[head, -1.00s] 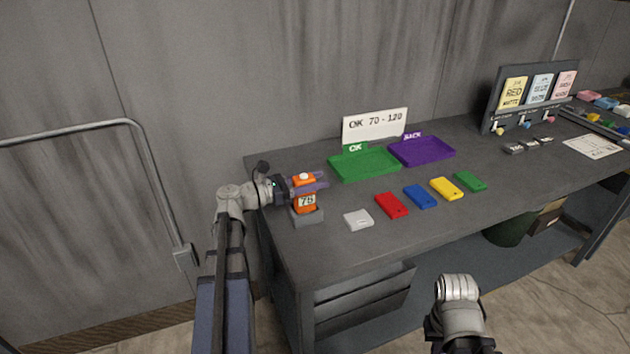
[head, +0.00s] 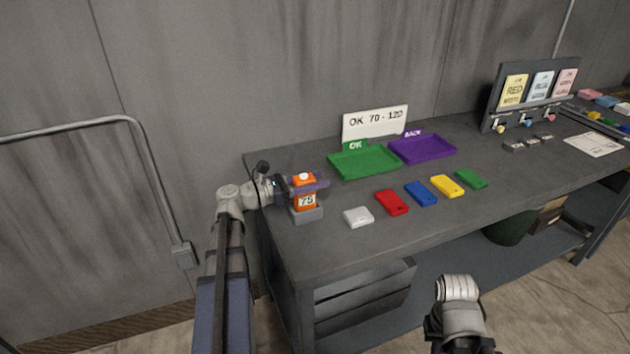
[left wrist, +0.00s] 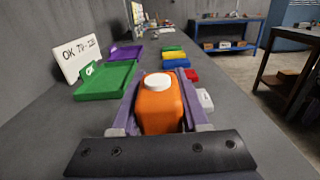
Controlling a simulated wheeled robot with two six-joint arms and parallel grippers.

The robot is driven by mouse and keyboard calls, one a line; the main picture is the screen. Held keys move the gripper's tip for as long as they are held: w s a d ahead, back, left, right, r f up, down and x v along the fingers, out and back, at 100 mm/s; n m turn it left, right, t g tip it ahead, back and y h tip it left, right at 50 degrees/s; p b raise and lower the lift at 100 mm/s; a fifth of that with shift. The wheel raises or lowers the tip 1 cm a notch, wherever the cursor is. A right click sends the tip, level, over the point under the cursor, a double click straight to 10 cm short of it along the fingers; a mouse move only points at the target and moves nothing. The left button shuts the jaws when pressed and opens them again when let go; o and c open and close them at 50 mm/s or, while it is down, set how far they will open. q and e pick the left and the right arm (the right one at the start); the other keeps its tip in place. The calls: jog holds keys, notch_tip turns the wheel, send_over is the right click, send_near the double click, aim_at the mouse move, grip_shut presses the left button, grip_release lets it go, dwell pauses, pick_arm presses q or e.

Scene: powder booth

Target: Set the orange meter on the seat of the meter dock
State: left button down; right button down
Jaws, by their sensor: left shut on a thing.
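The orange meter (head: 305,202) stands upright with its display reading 75 and a white button on top. It is at the grey meter dock (head: 306,215) near the table's left end, its lower end at the dock's top; I cannot tell for certain whether it is fully seated. My left gripper (head: 308,185) is shut on the meter, one purple finger on either side. The left wrist view shows the meter (left wrist: 160,105) between the fingers from behind; the dock is hidden there. My right arm shows at the bottom of the head view, but its gripper is out of view.
Right of the dock lie white (head: 358,217), red (head: 391,202), blue (head: 420,194), yellow (head: 446,186) and green (head: 470,179) pieces. Behind are a green OK tray (head: 365,162), a purple BACK tray (head: 422,150) and a sign (head: 375,123). The table front is clear.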

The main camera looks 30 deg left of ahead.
aim_at(294, 186)
pick_arm(q)
jog(key=shift+f, duration=0.1)
jog(key=shift+c, duration=1.6)
grip_release()
jog(key=shift+v, duration=3.9)
